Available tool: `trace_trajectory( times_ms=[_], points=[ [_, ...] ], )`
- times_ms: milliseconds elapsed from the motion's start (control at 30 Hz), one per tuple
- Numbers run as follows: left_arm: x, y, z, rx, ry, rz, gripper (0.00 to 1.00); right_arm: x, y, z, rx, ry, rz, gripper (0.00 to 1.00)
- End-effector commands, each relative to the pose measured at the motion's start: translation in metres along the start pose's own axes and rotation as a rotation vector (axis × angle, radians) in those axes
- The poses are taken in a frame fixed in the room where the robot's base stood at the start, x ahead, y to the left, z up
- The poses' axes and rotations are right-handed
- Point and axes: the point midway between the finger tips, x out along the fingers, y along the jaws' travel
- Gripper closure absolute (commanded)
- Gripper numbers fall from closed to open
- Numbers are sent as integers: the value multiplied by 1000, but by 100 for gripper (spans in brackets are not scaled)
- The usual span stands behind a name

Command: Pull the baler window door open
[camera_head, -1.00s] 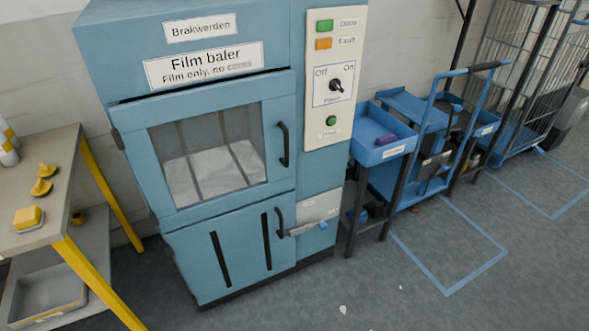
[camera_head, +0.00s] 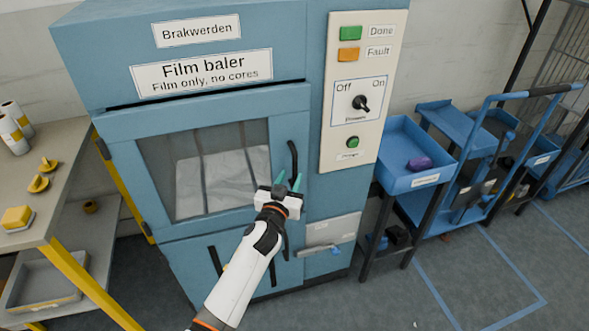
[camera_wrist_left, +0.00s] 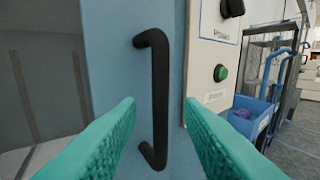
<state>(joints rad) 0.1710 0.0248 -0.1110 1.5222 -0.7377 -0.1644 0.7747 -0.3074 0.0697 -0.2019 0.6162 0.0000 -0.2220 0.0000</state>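The blue film baler has an upper window door (camera_head: 205,160) that looks shut, with white film behind the glass. Its black vertical handle (camera_head: 293,160) is on the door's right side. My left gripper (camera_head: 287,182) is open in front of the handle's lower part. In the left wrist view the whole handle (camera_wrist_left: 160,98) shows between the two green fingers (camera_wrist_left: 160,125), ahead of them and apart from them. In the head view the gripper hides the handle's lower end. My right gripper is not in view.
A control panel (camera_head: 362,150) with a knob and buttons is right of the door. A blue cart (camera_head: 400,185) stands further right. A workbench (camera_head: 45,190) with yellow legs is at the left. The floor (camera_head: 400,295) at the front right is clear.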

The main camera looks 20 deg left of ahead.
Motion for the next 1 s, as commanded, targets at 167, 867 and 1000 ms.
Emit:
trace_trajectory(
  times_ms=[167,867,1000],
  points=[
    [30,0,-1,0,0,0,66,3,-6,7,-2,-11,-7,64],
    [46,0,-1,0,2,0,99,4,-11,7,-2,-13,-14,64],
    [46,0,-1,0,2,0,100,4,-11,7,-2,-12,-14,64]
  ],
)
